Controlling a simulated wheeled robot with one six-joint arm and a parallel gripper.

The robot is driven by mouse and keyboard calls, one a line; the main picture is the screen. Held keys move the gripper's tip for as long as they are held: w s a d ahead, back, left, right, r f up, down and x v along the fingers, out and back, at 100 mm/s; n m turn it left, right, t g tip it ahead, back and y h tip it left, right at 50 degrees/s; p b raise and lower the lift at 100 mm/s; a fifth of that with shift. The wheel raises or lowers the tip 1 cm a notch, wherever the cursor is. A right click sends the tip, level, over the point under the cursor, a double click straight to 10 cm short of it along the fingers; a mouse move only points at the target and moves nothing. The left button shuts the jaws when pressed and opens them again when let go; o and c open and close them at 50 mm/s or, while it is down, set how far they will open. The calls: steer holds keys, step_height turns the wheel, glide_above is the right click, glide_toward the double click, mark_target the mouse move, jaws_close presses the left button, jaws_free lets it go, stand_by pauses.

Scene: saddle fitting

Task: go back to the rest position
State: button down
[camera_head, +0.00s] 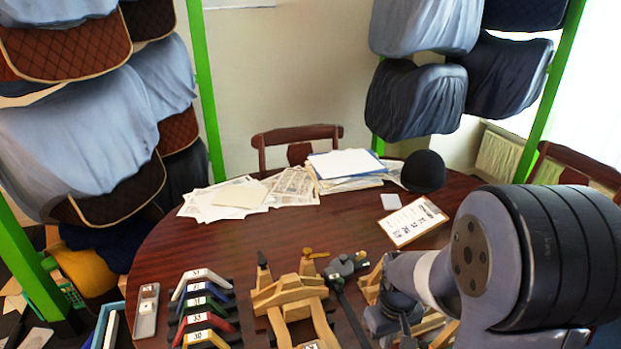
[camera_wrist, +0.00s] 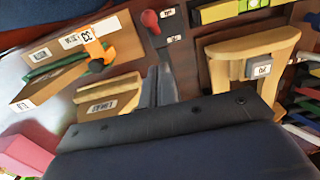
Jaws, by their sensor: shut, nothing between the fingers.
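My arm fills the lower right of the head view, over the round wooden table (camera_head: 150,240). The end of my gripper is hidden behind my arm there. In the wrist view my gripper (camera_wrist: 161,78) shows as two thin dark fingers close together, with nothing between them. Below the fingers, the wide dark body of the gripper covers the lower part of that view.
On the table stand a wooden stand (camera_head: 290,292), a row of coloured numbered gauges (camera_head: 200,305), a grey device (camera_head: 146,310), papers (camera_head: 235,195), a black cap (camera_head: 423,171) and a printed card (camera_head: 413,222).

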step_height(320, 180, down, 7)
steer(key=b, duration=0.4)
steer(key=shift+r, duration=0.15)
steer(key=shift+s+f+b, duration=0.2)
steer(key=shift+s+b, duration=0.1)
steer(key=shift+w+r, duration=0.15)
steer(key=shift+w, duration=0.05)
steer(key=w, duration=0.1)
steer(key=w+a, duration=0.1)
steer(key=w, duration=0.1)
steer(key=shift+w+p, duration=0.1)
steer(key=shift+p, duration=0.2)
steer(key=shift+w+r, duration=0.1)
steer(key=shift+r, duration=0.15)
steer(key=shift+r, duration=0.1)
